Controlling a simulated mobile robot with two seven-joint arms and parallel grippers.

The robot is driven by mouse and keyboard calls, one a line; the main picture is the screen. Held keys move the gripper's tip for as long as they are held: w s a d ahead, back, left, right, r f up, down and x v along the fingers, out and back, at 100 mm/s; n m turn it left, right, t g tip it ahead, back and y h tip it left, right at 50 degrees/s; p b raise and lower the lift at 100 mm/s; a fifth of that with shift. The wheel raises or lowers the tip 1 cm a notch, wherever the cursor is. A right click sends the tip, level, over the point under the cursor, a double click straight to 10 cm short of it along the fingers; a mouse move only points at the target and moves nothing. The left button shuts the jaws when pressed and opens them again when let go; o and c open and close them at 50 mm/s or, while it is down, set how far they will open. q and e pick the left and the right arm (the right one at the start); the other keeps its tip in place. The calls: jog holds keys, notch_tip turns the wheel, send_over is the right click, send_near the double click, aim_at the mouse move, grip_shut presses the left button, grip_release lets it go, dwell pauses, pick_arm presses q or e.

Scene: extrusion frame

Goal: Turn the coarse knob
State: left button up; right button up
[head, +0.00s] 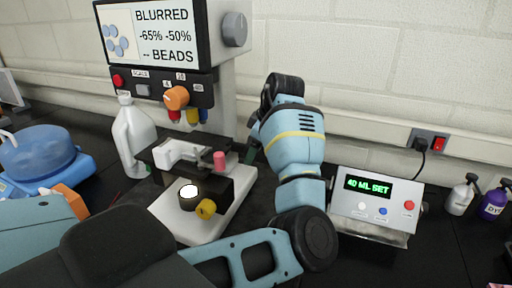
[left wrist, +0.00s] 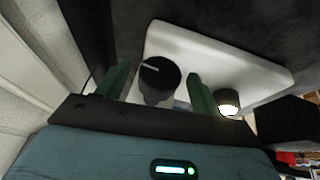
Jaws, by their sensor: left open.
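In the left wrist view a round black knob (left wrist: 160,72) with a white line on its face stands between the two green fingers of my left gripper (left wrist: 158,78). The fingers are open, one on each side of the knob, with visible gaps. In the head view my left gripper (head: 252,150) is at the right side of the white microscope (head: 224,222), and the arm hides the black knob there. My right gripper is not in view.
The microscope's lit lamp (left wrist: 228,106) is close beside one finger. A control box (head: 375,202) reading "40 ML SET" and two pump bottles stand at the right.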

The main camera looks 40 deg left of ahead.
pick_arm(q)
jog(key=c, duration=1)
jog(key=shift+o, duration=0.2)
jog(key=shift+g, duration=0.3)
jog(key=shift+w+m+g+h, duration=0.25)
jog(key=shift+g+h, duration=0.1)
jog(key=shift+g, duration=0.55)
jog(key=shift+w+m+g+h, duration=0.1)
jog(key=shift+m+g+h, duration=0.2)
jog(key=shift+g, duration=0.6)
jog(key=shift+w+g, duration=0.1)
jog(key=shift+g, duration=0.3)
jog(key=shift+a+f+g+h+b, duration=0.1)
jog(key=shift+f+g+h+b, duration=0.2)
jog(key=shift+g+b, duration=0.35)
jog(key=shift+r+m+g+b, duration=0.25)
jog(key=shift+g+b, duration=0.3)
jog(key=shift+b, duration=0.15)
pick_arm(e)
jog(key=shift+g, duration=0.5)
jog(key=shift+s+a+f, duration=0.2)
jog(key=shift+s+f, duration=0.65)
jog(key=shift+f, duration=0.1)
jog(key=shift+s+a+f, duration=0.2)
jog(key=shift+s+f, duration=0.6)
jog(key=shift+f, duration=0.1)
